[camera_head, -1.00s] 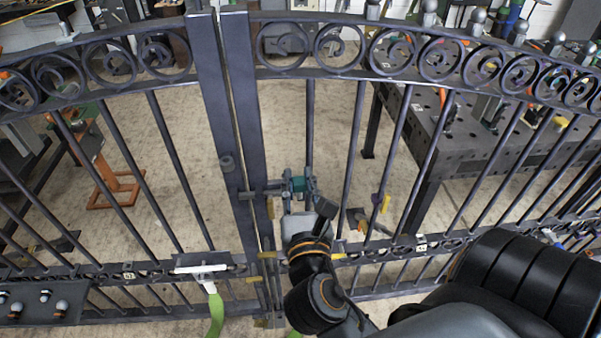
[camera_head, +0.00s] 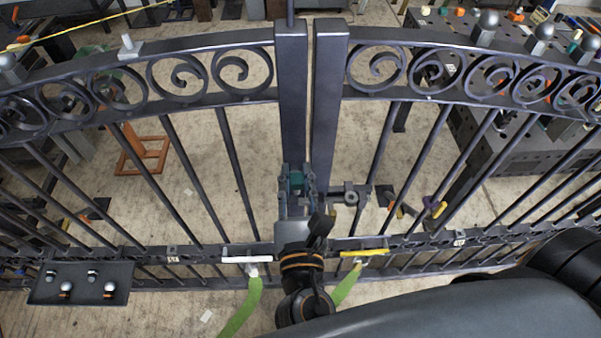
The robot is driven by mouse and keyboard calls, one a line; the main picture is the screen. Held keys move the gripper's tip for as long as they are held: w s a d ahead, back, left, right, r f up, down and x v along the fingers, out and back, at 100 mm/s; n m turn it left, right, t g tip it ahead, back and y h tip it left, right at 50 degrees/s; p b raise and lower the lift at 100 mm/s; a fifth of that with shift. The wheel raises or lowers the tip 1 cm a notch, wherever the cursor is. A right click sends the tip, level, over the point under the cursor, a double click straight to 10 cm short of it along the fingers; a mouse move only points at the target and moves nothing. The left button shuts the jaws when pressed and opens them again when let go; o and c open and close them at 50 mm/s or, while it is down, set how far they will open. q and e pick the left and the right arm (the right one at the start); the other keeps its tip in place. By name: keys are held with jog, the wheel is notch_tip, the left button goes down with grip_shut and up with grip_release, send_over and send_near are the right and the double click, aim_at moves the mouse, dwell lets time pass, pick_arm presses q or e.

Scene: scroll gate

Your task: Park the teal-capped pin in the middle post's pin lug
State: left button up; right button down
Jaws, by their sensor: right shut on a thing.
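The teal-capped pin (camera_head: 296,182) is between the fingers of my right gripper (camera_head: 297,184), which is shut on it. Only the teal part shows clearly; the rest of the pin is hidden. The gripper is in front of the left of two dark upright posts (camera_head: 292,70) at the gate's centre. The other post (camera_head: 328,95) stands just right of it, with a narrow gap between. A dark fitting with a round ring (camera_head: 350,195) sticks out beside the right post. I cannot tell which fitting is the pin lug; the gripper hides part of the left post. My left gripper is not in view.
Gate bars and scrollwork (camera_head: 178,75) spread to both sides. A white handle (camera_head: 246,259) and a yellow handle (camera_head: 365,252) are on the lower rail, near the gripper. A dark tray (camera_head: 75,298) with several knobbed pieces is at lower left.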

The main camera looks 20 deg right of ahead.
jog(key=shift+w+d, duration=0.1)
jog(key=shift+w+f, duration=0.1)
jog(key=shift+w, duration=0.25)
jog(key=shift+w+d+f, duration=0.1)
jog(key=shift+w, duration=0.3)
send_over(294, 157)
jog(key=s, duration=0.3)
jog(key=shift+a+f, duration=0.45)
jog(key=shift+f, duration=0.3)
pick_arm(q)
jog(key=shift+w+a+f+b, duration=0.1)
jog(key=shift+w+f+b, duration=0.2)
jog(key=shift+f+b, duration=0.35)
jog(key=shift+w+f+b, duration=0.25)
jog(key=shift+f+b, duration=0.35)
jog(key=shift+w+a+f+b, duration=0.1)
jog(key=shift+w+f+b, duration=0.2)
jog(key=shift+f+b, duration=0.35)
pick_arm(e)
jog(key=shift+f, duration=1.3)
pick_arm(q)
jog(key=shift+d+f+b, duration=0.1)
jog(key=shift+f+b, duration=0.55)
jog(key=shift+b, duration=0.1)
pick_arm(e)
jog(key=shift+f, duration=1.45)
jog(key=c, duration=1.1)
grip_release()
